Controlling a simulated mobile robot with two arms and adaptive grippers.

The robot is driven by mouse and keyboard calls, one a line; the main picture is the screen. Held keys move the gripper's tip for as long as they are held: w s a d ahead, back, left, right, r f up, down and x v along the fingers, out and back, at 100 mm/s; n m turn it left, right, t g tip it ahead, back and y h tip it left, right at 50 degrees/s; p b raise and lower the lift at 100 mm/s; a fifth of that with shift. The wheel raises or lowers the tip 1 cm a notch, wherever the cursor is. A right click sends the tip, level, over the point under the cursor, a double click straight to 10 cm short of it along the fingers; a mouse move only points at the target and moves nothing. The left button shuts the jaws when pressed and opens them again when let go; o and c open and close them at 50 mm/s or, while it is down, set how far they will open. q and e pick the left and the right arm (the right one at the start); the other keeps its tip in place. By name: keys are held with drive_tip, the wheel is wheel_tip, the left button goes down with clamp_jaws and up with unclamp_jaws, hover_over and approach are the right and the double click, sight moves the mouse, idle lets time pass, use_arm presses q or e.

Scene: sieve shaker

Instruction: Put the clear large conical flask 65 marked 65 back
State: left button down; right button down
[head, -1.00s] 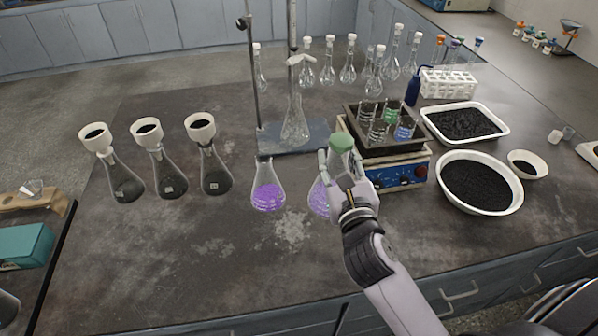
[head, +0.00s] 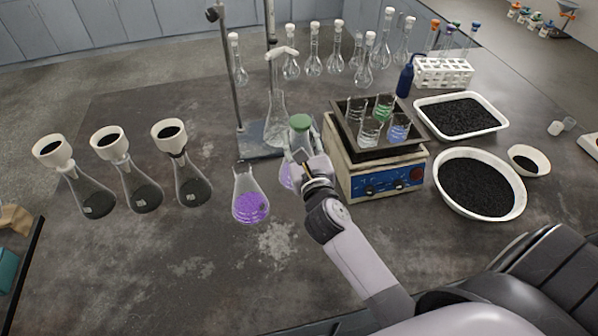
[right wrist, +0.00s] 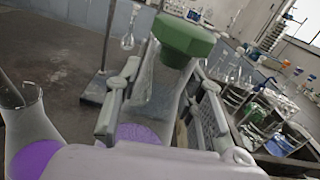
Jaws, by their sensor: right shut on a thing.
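A clear conical flask (right wrist: 152,85) with a green stopper (head: 300,122) and purple liquid is in my right gripper (head: 305,160). The fingers are shut around its upper part, and the flask is roughly upright. The gripper and arm hide much of it in the head view. I cannot read a 65 on it. A second conical flask (head: 250,205) with purple liquid and no stopper stands on the bench to its left. It also shows at the left edge of the right wrist view (right wrist: 35,140). My left gripper is not in view.
A hotplate (head: 380,180) with small beakers stands right of the gripper. A stand (head: 262,140) with a clamped flask is just behind. Several flasks with black-filled funnels (head: 187,180) stand left. A black-filled tray (head: 462,115) and bowl (head: 480,185) lie right. The front bench is clear.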

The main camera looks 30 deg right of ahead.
wheel_tip(320, 180, down, 6)
drive_tip(key=shift+w+r+b, duration=0.1)
drive_tip(key=shift+r+b, duration=0.1)
drive_tip(key=shift+b, duration=0.55)
drive_tip(key=shift+f+b, duration=1.05)
drive_tip(key=shift+f, duration=1.1)
drive_tip(key=shift+f, duration=0.15)
drive_tip(key=c, duration=1.1)
unclamp_jaws()
drive_tip(key=shift+o, duration=0.2)
